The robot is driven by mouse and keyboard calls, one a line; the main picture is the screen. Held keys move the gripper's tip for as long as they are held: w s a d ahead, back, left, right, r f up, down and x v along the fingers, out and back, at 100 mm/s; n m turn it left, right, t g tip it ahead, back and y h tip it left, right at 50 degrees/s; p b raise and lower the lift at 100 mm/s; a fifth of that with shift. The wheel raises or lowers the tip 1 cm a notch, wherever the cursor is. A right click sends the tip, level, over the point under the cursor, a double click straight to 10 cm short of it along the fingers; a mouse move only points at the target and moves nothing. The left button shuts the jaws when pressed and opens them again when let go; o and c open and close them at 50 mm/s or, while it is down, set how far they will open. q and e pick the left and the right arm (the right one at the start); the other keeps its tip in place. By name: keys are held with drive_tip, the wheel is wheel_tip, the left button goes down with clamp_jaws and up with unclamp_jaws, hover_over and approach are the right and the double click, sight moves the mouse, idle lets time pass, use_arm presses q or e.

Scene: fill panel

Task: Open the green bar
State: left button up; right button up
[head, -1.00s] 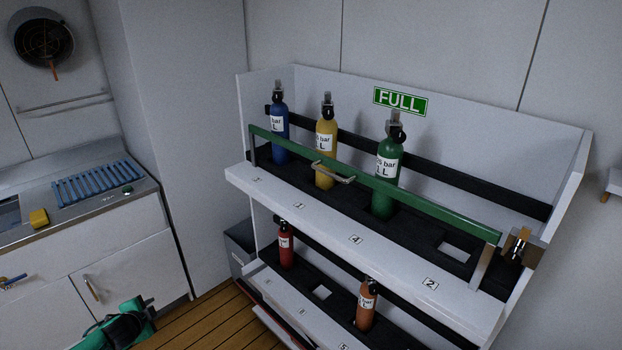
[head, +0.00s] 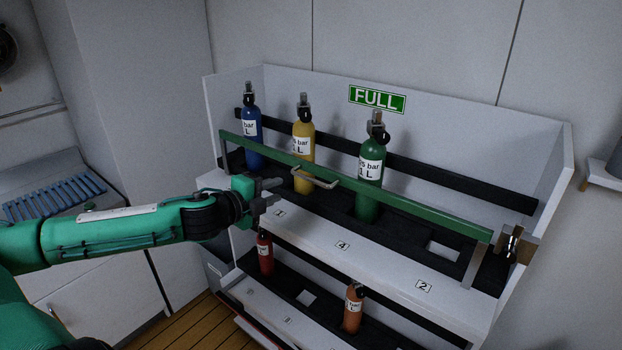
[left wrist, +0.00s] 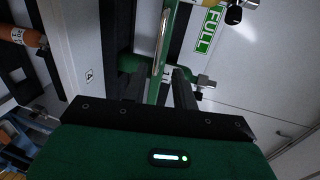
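The green bar (head: 420,210) runs across the front of the upper shelf, in front of the bottles. A pale metal handle (head: 318,180) sits on it left of its middle. Its right end meets a metal latch (head: 512,243) at the rack's right side. My left gripper (head: 274,192) is open and empty, just left of the handle and apart from it. In the left wrist view the green bar (left wrist: 156,85) and the handle (left wrist: 161,42) lie ahead of the open fingers (left wrist: 155,88). My right gripper is not in view.
Blue (head: 251,128), yellow (head: 303,150) and green (head: 370,170) bottles stand behind the bar. A red bottle (head: 265,253) and an orange bottle (head: 353,308) stand on the lower shelf. A counter is at left. The space in front of the rack's right half is clear.

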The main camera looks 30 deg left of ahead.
sight(305, 178)
use_arm(q)
drive_tip(key=shift+w+f+b, duration=0.15)
drive_tip(key=shift+w+b, duration=0.15)
drive_tip(key=shift+w, duration=0.35)
drive_tip(key=shift+w+f, duration=0.1)
drive_tip(key=shift+w, duration=0.2)
drive_tip(key=p+x, duration=0.4)
drive_tip(key=x, duration=0.6)
drive_tip(key=shift+w+a, duration=0.1)
drive_tip(key=shift+w, duration=0.1)
drive_tip(key=shift+w+f+p, duration=0.15)
drive_tip(key=shift+w+p, duration=0.25)
drive_tip(key=shift+w, duration=0.15)
clamp_jaws()
